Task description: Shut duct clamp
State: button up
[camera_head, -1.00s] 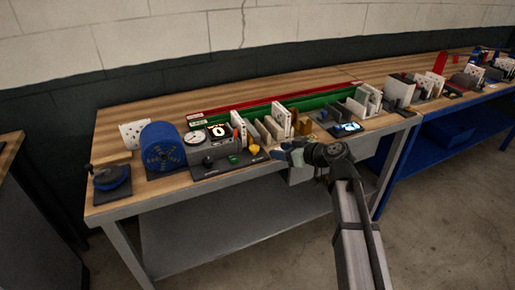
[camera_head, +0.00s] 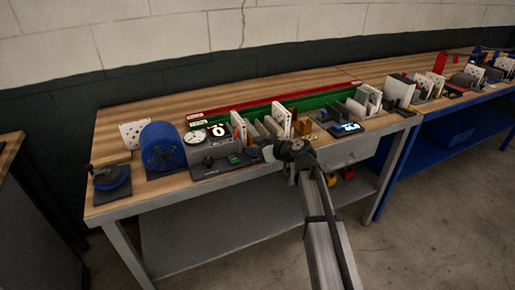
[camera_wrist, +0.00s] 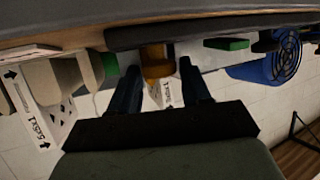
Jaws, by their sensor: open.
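My gripper (camera_wrist: 158,88) is open, with its two dark fingers apart. In the wrist view an orange-yellow knob or lever (camera_wrist: 155,65) stands between the fingers, near their tips; I cannot tell whether they touch it. In the head view my gripper (camera_head: 257,151) is at the front edge of the bench, beside a grey unit (camera_head: 222,148) with a dark base, and hides the orange part. A green button (camera_head: 233,159) is on that unit's base; a green block also shows in the wrist view (camera_wrist: 228,44). No part is clearly recognisable as the duct clamp.
A blue fan housing (camera_head: 163,147) and a blue round device (camera_head: 111,177) stand to the left on the bench. White boxed filters (camera_head: 281,119) stand upright behind my gripper. A lit screen device (camera_head: 347,128) lies to the right.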

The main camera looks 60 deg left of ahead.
jog(key=c, duration=0.7)
jog(key=shift+s+d+m+t, duration=0.1)
jog(key=shift+m+t, duration=0.2)
jog(key=shift+s+m+t+y, duration=0.15)
jog(key=shift+m+t+y, duration=0.25)
jog(key=shift+m+t, duration=0.45)
jog(key=shift+s+m+t, duration=0.15)
jog(key=shift+m+t, duration=0.9)
jog(key=shift+t, duration=0.25)
jog(key=shift+s+m+t, duration=0.1)
jog(key=shift+m+t, duration=0.9)
jog(key=shift+t, duration=0.25)
jog(key=shift+s+a+m+t+h, duration=0.15)
jog(key=shift+m+t+h, duration=0.3)
jog(key=shift+m+t, duration=0.65)
jog(key=shift+s+a+m+t+h, duration=0.1)
jog(key=shift+m+t+h, duration=0.35)
jog(key=shift+m+t, duration=0.65)
jog(key=shift+s+m+t+h, duration=0.1)
jog(key=shift+m+t+h, duration=0.6)
jog(key=shift+m+t, duration=0.25)
jog(key=shift+m+t+h, duration=0.4)
jog(key=shift+m+t, duration=0.05)
